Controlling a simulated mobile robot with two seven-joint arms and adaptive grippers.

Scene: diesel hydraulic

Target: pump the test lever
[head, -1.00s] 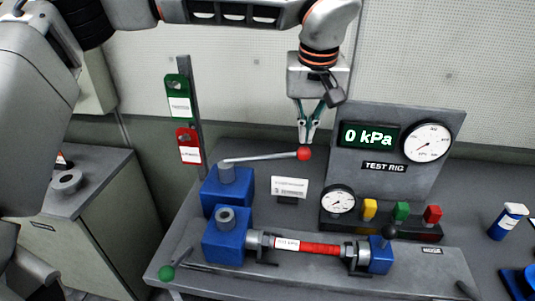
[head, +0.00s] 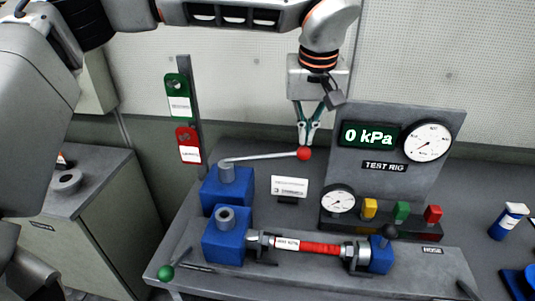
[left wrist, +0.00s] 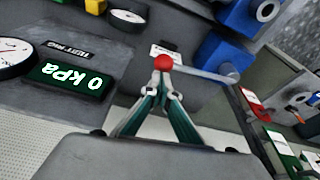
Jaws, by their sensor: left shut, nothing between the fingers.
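A grey lever with a red ball end (head: 304,153) reaches right from the rear blue pump block (head: 226,188), nearly level. My left gripper (head: 308,143) points down at the red ball from above, with its fingertips close together and nothing seen between them. In the left wrist view the fingertips (left wrist: 163,90) are just behind the red ball (left wrist: 163,62); I cannot tell whether they touch it. The test rig display (head: 370,135) reads 0 kPa. My right gripper is not in view.
A front blue block (head: 226,240) joins a red hose (head: 320,249). Yellow, green and red blocks (head: 402,210) sit beside a small gauge (head: 338,202). Green and red tags (head: 188,145) hang on a post at left.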

